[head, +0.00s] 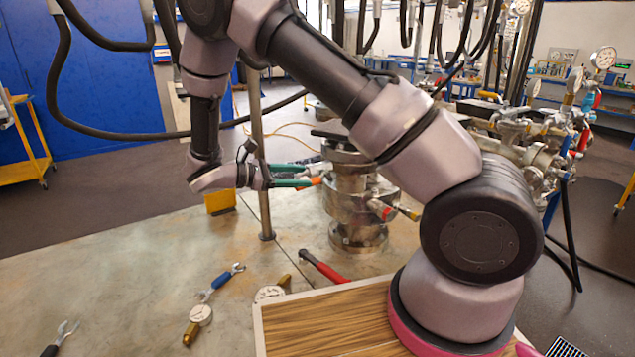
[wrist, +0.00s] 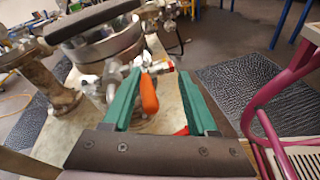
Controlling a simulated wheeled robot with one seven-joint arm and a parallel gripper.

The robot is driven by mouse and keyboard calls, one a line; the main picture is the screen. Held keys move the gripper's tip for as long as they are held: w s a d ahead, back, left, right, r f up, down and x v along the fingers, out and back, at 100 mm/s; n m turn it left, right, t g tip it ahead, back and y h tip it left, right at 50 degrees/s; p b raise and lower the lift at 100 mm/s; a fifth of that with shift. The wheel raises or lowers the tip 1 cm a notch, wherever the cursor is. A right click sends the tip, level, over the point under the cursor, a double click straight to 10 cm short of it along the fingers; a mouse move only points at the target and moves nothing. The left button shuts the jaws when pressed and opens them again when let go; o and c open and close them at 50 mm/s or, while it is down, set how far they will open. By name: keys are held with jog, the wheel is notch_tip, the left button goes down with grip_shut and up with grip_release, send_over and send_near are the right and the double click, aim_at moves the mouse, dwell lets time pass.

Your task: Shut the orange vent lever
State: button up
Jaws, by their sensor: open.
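The orange vent lever (wrist: 149,95) shows in the wrist view between the two green fingers of my gripper (wrist: 160,82), nearer the left finger. I cannot tell whether a finger touches it. It hangs from a metal valve fitting (wrist: 115,75) on the flanged vessel (wrist: 100,45). In the head view my gripper (head: 304,174) is open at the left side of the steel vessel (head: 352,205), and a small orange part of the lever (head: 316,181) shows at the fingertips. The rest of the lever is hidden there.
A red-handled tool (head: 325,267), a blue wrench (head: 221,282) and a brass-stemmed gauge (head: 200,316) lie on the table (head: 130,270). A thin upright post (head: 262,190) stands close by my gripper. Piping with gauges (head: 540,130) is at the right.

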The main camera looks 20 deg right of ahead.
aim_at(318, 182)
jog(key=a+f+n+t+h, duration=0.2)
jog(key=a+f+n+t, duration=0.1)
jog(key=a+f, duration=0.1)
jog(key=x, duration=0.7)
jog(key=w+x, duration=0.1)
jog(key=x, duration=0.3)
jog(key=shift+f, duration=0.3)
jog(key=shift+w, duration=0.1)
grip_shut()
